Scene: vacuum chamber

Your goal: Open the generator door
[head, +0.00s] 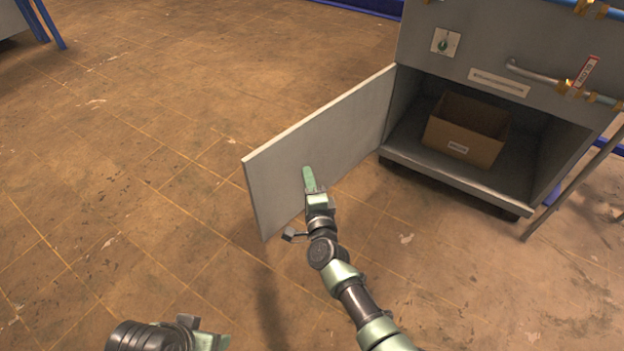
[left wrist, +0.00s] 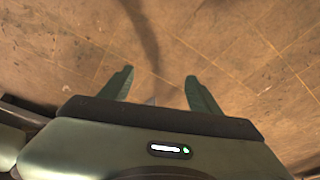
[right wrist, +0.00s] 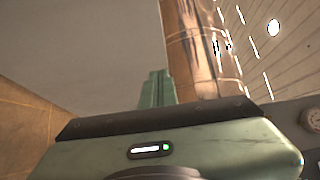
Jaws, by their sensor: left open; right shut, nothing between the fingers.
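The generator door (head: 335,140) is a flat grey panel, swung wide open to the left of the grey generator cabinet (head: 470,50). My right gripper (head: 308,178) is shut and empty, in front of the door's inner face near its free end. Whether it touches the panel I cannot tell. In the right wrist view its closed fingers (right wrist: 157,88) show against a grey surface. My left gripper (head: 212,342) is low at the bottom edge of the head view. In the left wrist view its fingers (left wrist: 160,88) are apart with only floor beyond.
An open cardboard box (head: 466,130) stands inside the cabinet's lower compartment. A pipe handle (head: 535,75) runs across the cabinet front above it. A slanted metal leg (head: 575,185) stands at the right.

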